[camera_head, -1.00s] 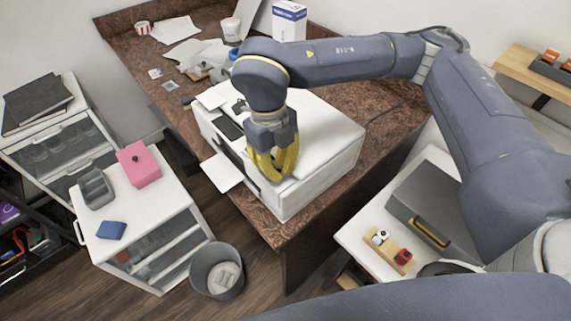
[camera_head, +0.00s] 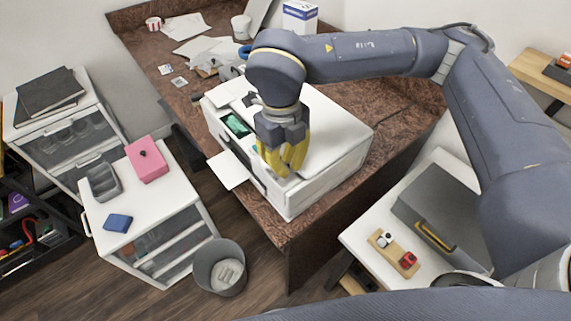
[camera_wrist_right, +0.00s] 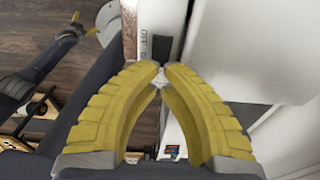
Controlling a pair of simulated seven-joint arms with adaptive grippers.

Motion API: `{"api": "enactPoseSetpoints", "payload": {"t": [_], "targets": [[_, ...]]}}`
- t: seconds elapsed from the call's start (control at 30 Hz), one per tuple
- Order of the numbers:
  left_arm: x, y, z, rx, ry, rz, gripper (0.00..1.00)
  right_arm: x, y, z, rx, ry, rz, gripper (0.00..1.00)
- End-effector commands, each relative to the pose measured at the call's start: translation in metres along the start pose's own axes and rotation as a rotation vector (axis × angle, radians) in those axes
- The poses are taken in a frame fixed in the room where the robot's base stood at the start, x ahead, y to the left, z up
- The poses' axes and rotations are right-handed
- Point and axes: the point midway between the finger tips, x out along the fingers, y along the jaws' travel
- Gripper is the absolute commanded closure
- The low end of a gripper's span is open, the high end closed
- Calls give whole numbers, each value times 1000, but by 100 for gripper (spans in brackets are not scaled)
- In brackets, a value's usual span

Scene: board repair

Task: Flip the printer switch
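The white printer (camera_head: 335,150) stands on the brown desk, and its small screen (camera_head: 237,124) is lit green. My right gripper (camera_head: 291,170) is over the printer's front side, pointing down. In the right wrist view the yellow fingertips (camera_wrist_right: 160,72) meet, with nothing seen between them. A dark switch (camera_wrist_right: 161,48) beside small lettering is just beyond the tips; I cannot tell whether they touch it. My left gripper (camera_wrist_right: 82,26) shows small at the upper left of that view, its yellow tips apart and empty. It is outside the head view.
A paper tray (camera_head: 228,170) sticks out of the printer's front. Papers (camera_head: 187,27) and a white cup (camera_head: 241,26) lie farther back on the desk (camera_head: 284,240). A white drawer unit (camera_head: 180,203) and a grey bin (camera_head: 208,256) stand at the left. A grey toolbox (camera_head: 440,220) is at the right.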

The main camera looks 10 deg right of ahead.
Motion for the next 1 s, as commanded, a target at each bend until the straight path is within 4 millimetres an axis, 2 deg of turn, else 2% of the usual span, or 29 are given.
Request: {"api": "enactPoseSetpoints", "payload": {"t": [0.23,0.37,0.47,0.8,1.0], "targets": [[0,0,-3,0,4,-1,0,0,0,0,0,0,0,100],[0,0,-3,0,4,-1,0,-7,0,-1,-2,-3,-1,100],[0,0,-3,0,4,-1,0,-18,1,-4,-4,-3,-1,100],[0,0,-2,0,3,0,0,-80,2,-19,-7,-4,-2,100],[0,0,-1,0,2,0,0,-110,2,-28,-8,-4,-1,100]]}}
